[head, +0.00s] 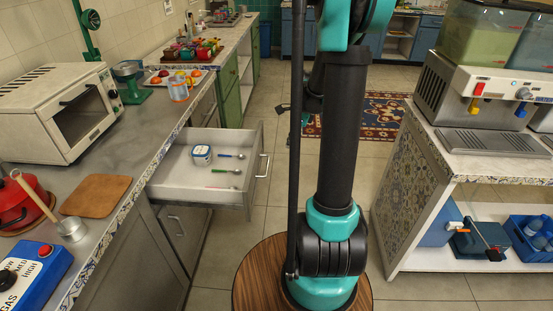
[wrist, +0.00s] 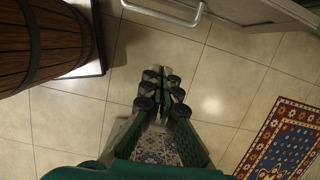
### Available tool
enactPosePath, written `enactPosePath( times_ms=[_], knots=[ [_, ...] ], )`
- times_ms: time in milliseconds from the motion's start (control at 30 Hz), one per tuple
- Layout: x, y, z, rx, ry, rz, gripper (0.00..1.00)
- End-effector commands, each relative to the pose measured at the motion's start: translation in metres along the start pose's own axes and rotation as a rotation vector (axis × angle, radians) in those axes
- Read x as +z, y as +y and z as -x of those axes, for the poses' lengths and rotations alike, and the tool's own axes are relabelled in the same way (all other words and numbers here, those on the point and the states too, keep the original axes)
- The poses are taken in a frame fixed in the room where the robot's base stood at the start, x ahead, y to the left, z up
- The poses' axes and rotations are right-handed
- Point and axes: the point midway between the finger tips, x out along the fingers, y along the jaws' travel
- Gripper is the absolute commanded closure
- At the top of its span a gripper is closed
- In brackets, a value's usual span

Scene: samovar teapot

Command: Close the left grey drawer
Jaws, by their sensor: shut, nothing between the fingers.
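The left grey drawer (head: 244,196) is pulled open from under the counter in the head view. In the wrist view, a bar handle (wrist: 168,14) on a pale panel shows at the top edge, apparently the drawer's. My gripper (wrist: 164,82) shows in the wrist view, fingers together and empty, below that handle in the picture and apart from it. In the head view my arm stands right of the drawer, and the fingertips cannot be made out clearly.
The counter (head: 118,148) carries a toaster oven (head: 68,112), a cutting board (head: 96,195) and a red pot (head: 18,205). A drinks dispenser counter (head: 405,190) stands right. Tiled floor and a patterned rug (head: 375,115) lie between.

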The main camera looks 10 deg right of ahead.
Motion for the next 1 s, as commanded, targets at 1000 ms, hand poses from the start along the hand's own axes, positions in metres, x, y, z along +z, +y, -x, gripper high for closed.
enactPosePath(
  times_ms=[1000],
  knots=[
    [0.024,-0.008,-0.105,0.011,-0.008,-0.069,1.0]
  ],
)
